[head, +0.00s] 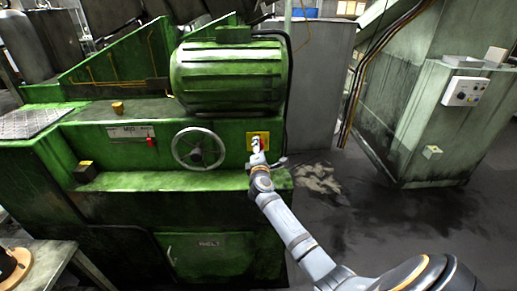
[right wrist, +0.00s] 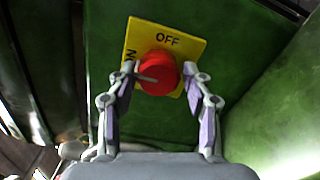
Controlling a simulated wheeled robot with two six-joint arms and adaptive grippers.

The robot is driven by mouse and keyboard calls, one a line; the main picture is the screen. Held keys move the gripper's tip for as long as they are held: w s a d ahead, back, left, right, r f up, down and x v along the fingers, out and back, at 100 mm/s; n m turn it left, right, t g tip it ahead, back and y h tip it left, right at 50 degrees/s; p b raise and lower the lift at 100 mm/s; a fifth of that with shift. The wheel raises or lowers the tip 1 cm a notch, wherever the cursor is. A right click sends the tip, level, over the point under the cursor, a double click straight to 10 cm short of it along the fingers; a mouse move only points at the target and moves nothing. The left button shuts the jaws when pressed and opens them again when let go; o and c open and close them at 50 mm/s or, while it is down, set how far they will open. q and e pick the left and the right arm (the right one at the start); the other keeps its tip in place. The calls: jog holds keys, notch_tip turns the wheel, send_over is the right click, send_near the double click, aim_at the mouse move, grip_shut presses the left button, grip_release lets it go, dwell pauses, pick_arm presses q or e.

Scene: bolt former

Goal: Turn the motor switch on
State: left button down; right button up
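The motor switch is a red round knob (right wrist: 157,72) on a yellow plate (right wrist: 190,48) fixed to the green machine. "OFF" is printed at the top of the plate; a partly covered label shows at its left. A thin grey mark on the knob lies toward the left. My right gripper (right wrist: 158,80) is open, with one finger on each side of the knob; I cannot tell whether either touches it. In the head view the right gripper (head: 257,146) is in front of the yellow plate (head: 265,136) and hides the knob. My left gripper is not in view.
A handwheel (head: 198,148) sits left of the switch, and a green motor housing (head: 230,75) is above it. A red lever (head: 151,141) is further left. A grey cabinet with a control box (head: 465,91) stands at the right, with open floor (head: 345,215) between.

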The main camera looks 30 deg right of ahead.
jog(key=shift+o, duration=1)
jog(key=v, duration=1.2)
jog(key=s+a+f+m+g+y, duration=0.15)
jog(key=s+f, duration=0.25)
jog(key=f, duration=0.8)
jog(key=s+a+f+m+g+y, duration=0.1)
jog(key=s+f+m+g+y, duration=0.2)
jog(key=f, duration=1)
jog(key=s+a+f+g+y, duration=0.15)
jog(key=s+f, duration=0.25)
jog(key=f, duration=0.8)
jog(key=s+a+f+m+g+y, duration=0.1)
jog(key=s+f+m+g, duration=0.1)
jog(key=s+f, duration=0.5)
jog(key=s+a+f+m+g+y, duration=0.1)
jog(key=s+f+m+g, duration=0.2)
jog(key=s, duration=1.4)
jog(key=s+a+f+m+g, duration=0.1)
jog(key=s+f+m+g, duration=0.2)
jog(key=s+f, duration=0.8)
jog(key=shift+s+a+m+y, duration=0.35)
jog(key=shift+s+m, duration=0.3)
jog(key=shift+m, duration=0.4)
